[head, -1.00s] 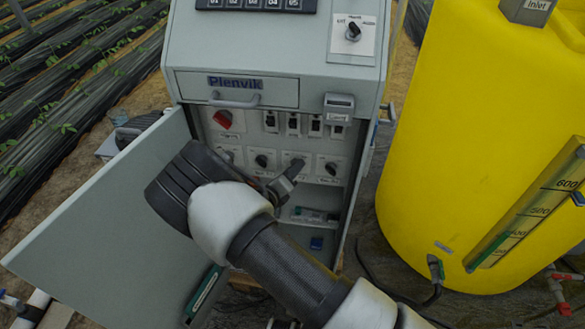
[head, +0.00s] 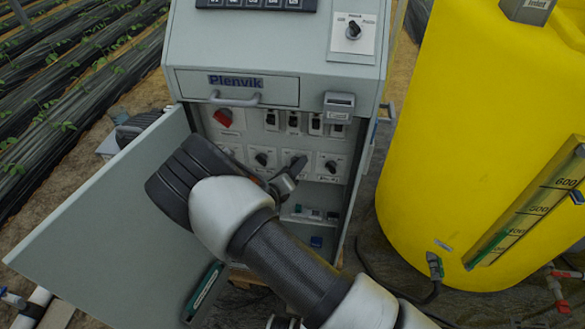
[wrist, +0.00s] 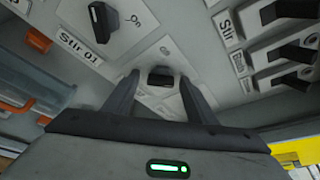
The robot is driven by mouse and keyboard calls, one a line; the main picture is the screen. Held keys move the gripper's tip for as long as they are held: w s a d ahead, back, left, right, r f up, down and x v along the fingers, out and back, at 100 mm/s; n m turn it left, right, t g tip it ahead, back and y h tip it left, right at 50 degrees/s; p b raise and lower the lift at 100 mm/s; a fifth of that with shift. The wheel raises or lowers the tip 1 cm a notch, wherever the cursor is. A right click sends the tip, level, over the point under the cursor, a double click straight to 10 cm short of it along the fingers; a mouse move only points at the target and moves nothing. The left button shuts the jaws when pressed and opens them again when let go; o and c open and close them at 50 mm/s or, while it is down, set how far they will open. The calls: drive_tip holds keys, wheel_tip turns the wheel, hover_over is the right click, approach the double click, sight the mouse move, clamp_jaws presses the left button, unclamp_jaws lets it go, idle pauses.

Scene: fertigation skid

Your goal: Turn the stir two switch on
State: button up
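A row of black rotary switches on pale plates runs across the open cabinet. My gripper (head: 292,170) is in front of the third switch from the left. In the wrist view, my gripper (wrist: 159,82) is open, with one finger on each side of a black switch knob (wrist: 160,77). Gaps show between the knob and both fingers. The label of this switch is mostly hidden and I cannot read it. A neighbouring knob (wrist: 100,21) has an "On" mark and a label starting with "Stir".
Small breakers (wrist: 286,52) sit beside the rotary switches, above them in the head view. A red switch (head: 223,117) is at upper left. The open cabinet door (head: 110,220) stands left; a yellow tank (head: 470,130) stands right. A lower shelf holds small parts.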

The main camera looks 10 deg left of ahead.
drive_tip(key=p+v, duration=0.1)
drive_tip(key=v, duration=1.6)
drive_tip(key=shift+s, duration=0.25)
drive_tip(key=shift+d, duration=0.1)
